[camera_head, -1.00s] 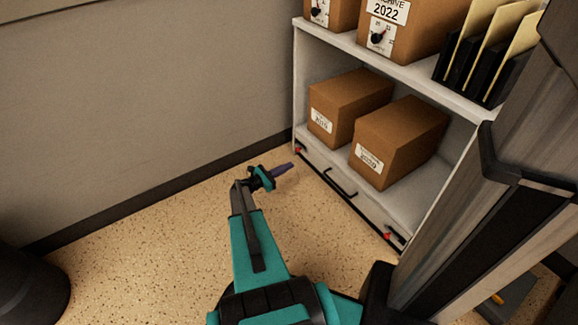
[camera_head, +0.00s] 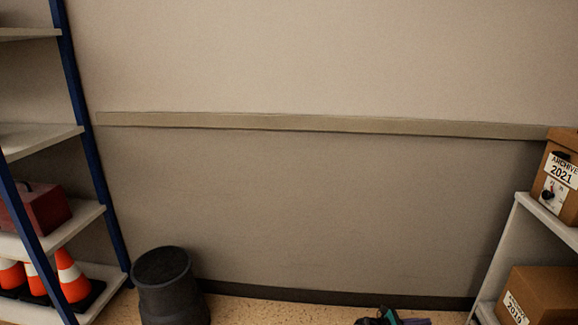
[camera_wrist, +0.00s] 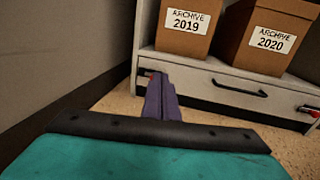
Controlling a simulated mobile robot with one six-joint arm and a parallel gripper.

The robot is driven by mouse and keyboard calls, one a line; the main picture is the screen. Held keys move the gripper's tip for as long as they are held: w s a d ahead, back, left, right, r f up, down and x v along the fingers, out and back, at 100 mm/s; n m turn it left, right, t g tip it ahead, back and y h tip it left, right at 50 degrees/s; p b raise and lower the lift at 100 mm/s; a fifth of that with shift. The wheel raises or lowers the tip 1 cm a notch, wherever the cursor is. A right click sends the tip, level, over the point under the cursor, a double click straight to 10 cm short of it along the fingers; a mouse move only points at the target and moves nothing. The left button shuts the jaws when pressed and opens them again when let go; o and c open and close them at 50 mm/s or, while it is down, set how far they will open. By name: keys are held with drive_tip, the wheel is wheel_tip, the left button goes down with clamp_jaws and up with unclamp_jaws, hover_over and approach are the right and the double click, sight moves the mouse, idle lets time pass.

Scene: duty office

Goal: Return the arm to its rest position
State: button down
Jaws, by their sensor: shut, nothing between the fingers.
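My gripper (camera_wrist: 161,98) shows in the wrist view as purple fingers held together, shut with nothing between them. It points toward the low shelf unit (camera_wrist: 215,85), in front of the left end of its drawer. The gap between the fingertips and the unit is hard to judge. In the head view only a small teal and purple part of my arm's end shows at the bottom edge, right of the middle. The rest of my arm is out of that view.
A dark bin (camera_head: 170,288) stands by the wall. A blue-framed rack (camera_head: 85,130) with traffic cones (camera_head: 72,276) and a red box (camera_head: 40,212) is at left. The shelf unit with archive boxes (camera_head: 545,295) is at right. Floor between is partly visible.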

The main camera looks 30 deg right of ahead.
drive_tip(key=w+a+r+t+y+p, duration=0.1)
drive_tip(key=w+a+r+p, duration=0.15)
drive_tip(key=a+p, duration=0.45)
drive_tip(key=w+a+r+t+y+p, duration=0.15)
drive_tip(key=a+r, duration=0.25)
drive_tip(key=a, duration=0.7)
drive_tip(key=w+a+r+t+y+p, duration=0.1)
drive_tip(key=w+a+r+p, duration=0.15)
drive_tip(key=a+p, duration=0.45)
drive_tip(key=s+a+r+m+y+p, duration=0.2)
drive_tip(key=s+a, duration=0.5)
drive_tip(key=a, duration=0.7)
drive_tip(key=s+a+r+m+g+y+p, duration=0.1)
drive_tip(key=s+a+r+m+y+p, duration=0.2)
drive_tip(key=a, duration=1.1)
drive_tip(key=s+a+r+m+y+p, duration=0.3)
drive_tip(key=s+a+m+y, duration=0.5)
drive_tip(key=a, duration=0.6)
drive_tip(key=s+p, duration=0.1)
drive_tip(key=s, duration=0.1)
drive_tip(key=shift+s, duration=0.35)
drive_tip(key=shift+d+g, duration=0.15)
drive_tip(key=shift+g, duration=0.1)
